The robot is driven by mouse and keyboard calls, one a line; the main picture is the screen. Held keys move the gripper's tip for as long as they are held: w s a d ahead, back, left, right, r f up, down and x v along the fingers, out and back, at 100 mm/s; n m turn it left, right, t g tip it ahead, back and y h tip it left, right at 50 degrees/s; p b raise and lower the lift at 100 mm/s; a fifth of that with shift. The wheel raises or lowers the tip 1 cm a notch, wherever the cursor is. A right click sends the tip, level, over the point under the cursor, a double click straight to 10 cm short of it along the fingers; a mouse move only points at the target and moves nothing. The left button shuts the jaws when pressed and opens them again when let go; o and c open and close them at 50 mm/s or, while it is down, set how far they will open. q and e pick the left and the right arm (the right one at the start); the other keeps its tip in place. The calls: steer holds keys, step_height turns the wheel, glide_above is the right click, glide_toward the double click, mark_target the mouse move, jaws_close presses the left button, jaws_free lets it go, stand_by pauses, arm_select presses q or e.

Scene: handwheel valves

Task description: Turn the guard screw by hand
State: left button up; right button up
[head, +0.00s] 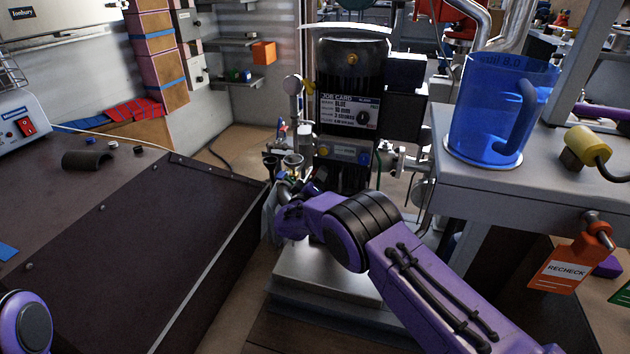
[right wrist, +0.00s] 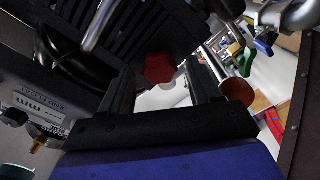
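The right gripper itself is hard to make out there. In the right wrist view my right gripper (right wrist: 163,88) has its two black fingers apart. A dark red faceted piece (right wrist: 160,68) shows at the gap by the fingertips, in front of a black slatted part (right wrist: 130,40). I cannot tell whether it is the guard screw, or whether the fingers touch it. My left gripper is out of view.
A blue jug (head: 490,115) stands on the grey bench at right. An orange "RECHECK" tag (head: 562,268) hangs below it. A dark bench (head: 130,235) fills the left. A dark red round part (right wrist: 236,93) and a green part (right wrist: 245,62) lie close right of the right fingers.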

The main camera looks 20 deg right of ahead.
steer(key=p+v, duration=0.4)
steer(key=v, duration=0.2)
steer(key=shift+p, duration=0.3)
